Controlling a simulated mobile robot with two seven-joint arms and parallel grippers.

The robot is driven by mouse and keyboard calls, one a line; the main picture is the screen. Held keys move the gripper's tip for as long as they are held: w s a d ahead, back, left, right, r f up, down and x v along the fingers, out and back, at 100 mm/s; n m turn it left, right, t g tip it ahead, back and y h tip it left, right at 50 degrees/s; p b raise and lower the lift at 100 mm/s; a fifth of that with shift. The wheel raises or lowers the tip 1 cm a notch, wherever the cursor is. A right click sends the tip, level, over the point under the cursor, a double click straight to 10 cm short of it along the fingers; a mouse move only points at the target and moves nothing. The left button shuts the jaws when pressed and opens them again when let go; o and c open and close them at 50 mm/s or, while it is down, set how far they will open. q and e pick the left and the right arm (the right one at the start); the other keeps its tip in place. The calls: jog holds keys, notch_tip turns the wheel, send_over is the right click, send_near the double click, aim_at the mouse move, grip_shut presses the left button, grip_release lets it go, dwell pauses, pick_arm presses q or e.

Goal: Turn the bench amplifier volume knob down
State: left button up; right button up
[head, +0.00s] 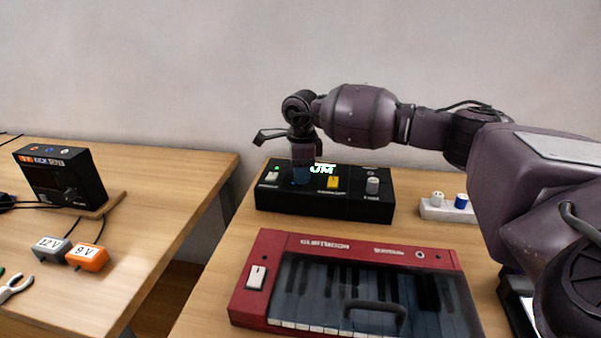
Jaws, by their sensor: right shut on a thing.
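A black box with controls on its sloped top, which looks like the bench amplifier (330,206), stands at the back of the right table. A blue knob (301,176) is at the left part of its top. My right gripper (302,166) comes down from above and is shut on this blue knob, hiding part of it. My left gripper is out of view.
A red keyboard (270,243) with a dark clear cover lies in front of the box. A white unit (447,212) with a white and a blue knob stands to the right. The left table holds a black device (85,175), two adapters (87,257) and pliers (14,287).

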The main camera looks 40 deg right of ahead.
jog(key=n, duration=0.5)
jog(key=shift+f+b, duration=0.1)
jog(key=shift+b, duration=0.3)
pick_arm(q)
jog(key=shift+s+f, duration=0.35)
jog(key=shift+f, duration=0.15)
pick_arm(e)
jog(key=shift+n, duration=0.8)
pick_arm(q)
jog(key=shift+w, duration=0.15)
pick_arm(e)
jog(key=o, duration=0.9)
pick_arm(q)
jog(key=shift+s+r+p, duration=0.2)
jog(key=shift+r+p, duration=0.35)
jog(key=shift+p, duration=0.15)
pick_arm(e)
notch_tip(320, 180, up, 11)
